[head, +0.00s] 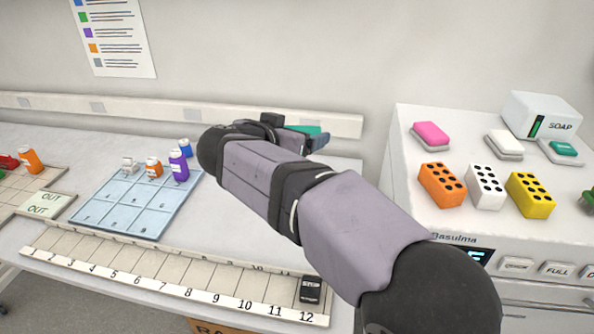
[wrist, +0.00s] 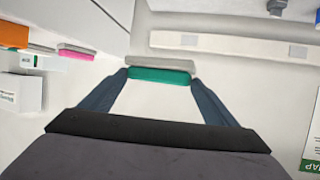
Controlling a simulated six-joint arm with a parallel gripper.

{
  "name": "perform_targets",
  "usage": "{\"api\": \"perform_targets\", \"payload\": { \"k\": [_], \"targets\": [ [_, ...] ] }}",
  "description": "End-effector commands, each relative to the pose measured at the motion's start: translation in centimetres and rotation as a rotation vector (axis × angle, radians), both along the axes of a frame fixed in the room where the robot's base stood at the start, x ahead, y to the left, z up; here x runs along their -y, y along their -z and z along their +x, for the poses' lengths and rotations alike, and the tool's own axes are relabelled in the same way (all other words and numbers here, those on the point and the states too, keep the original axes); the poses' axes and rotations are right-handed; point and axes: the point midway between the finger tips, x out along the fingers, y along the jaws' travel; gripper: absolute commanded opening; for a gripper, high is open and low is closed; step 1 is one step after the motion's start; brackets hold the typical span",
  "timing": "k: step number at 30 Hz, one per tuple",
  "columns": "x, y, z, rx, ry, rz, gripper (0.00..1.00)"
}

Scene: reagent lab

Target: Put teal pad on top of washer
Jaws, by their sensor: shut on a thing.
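My gripper (head: 318,138) is shut on a teal pad (head: 303,129) with a pale grey layer. In the wrist view the teal pad (wrist: 160,76) spans between the two fingertips of my gripper (wrist: 160,82). The held pad is up in the air near the back wall, left of the washer. My arm hides part of it in the head view. The white washer (head: 412,227) stands at the right, with a flat top and a front panel with a display. Another small teal-topped pad (head: 563,148) lies on the washer's right side.
On the washer are a pink pad (head: 431,133), a white pad (head: 503,143), a soap box (head: 545,115) and orange (head: 441,184), white (head: 485,186) and yellow (head: 530,194) holed blocks. A blue tray (head: 120,215) with bottles and a numbered rack (head: 165,273) occupy the bench.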

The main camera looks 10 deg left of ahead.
Motion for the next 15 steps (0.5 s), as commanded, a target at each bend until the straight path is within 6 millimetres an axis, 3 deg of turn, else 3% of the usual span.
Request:
{"api": "perform_targets", "payload": {
  "k": [1, 3, 6, 12, 15],
  "targets": [
    [0.0, -2.0, 0.0, 0.004, 0.001, 0.007, 0.56],
    [0.0, -4.2, 0.0, 0.003, 0.0, 0.006, 0.56],
    [0.0, -6.3, 0.0, 0.001, 0.001, 0.003, 0.56],
    [0.0, -9.2, 0.0, 0.001, 0.0, 0.0, 0.56],
    [1.3, -9.8, 1.4, -0.007, 0.044, -0.006, 0.56]
  ]
}}
